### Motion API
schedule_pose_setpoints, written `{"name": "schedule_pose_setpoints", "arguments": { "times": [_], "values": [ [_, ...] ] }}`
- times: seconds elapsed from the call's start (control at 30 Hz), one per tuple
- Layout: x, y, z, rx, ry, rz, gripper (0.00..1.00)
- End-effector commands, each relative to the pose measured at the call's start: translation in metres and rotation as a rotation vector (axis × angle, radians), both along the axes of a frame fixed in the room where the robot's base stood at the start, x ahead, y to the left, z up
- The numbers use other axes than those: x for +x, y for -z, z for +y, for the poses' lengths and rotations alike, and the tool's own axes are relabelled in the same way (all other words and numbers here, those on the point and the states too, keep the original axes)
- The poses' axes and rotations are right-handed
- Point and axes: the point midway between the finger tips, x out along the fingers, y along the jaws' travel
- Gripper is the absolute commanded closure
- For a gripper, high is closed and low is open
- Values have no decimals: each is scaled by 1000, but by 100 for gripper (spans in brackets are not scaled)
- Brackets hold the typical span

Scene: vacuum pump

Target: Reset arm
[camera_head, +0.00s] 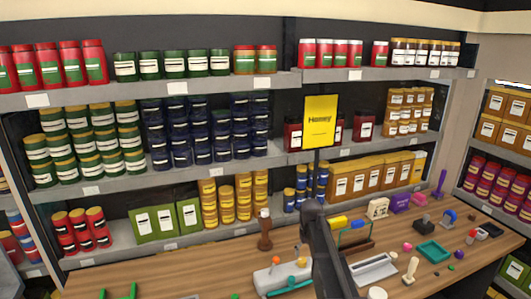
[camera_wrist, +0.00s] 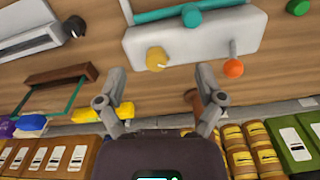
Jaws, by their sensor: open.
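My gripper (camera_wrist: 161,78) is open in the wrist view. Its two fingers are spread apart with nothing between them. In the head view my dark arm rises in front of the table and hides part of it. The white pump-like device (camera_head: 268,279) lies on the wooden table, just left of my arm. In the wrist view the device (camera_wrist: 200,42) shows a teal bar, a yellow knob (camera_wrist: 157,58) and an orange ball (camera_wrist: 233,67) on a stem. My fingers appear apart from it.
The wooden table (camera_head: 215,262) holds several small items on the right, including a teal tray (camera_head: 432,251) and a grey-white device (camera_head: 373,270). A brown peg-like object (camera_head: 265,232) stands near the back edge. Shelves of jars and boxes close off the back. The table's left part is mostly clear.

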Motion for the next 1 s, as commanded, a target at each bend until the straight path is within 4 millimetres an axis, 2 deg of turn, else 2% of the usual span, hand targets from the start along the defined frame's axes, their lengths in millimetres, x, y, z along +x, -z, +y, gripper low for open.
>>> {"name": "schedule_pose_setpoints", "arguments": {
  "times": [0.03,0.3,0.4,0.5,0.67,1.0],
  "values": [
    [-32,15,0,0,14,0,13],
    [-149,56,0,-1,95,0,13],
    [-183,68,2,-1,120,0,13],
    [-207,75,2,-1,140,0,13],
    [-223,79,2,-1,155,0,13],
    [-222,78,2,-1,157,1,13]
  ]
}}
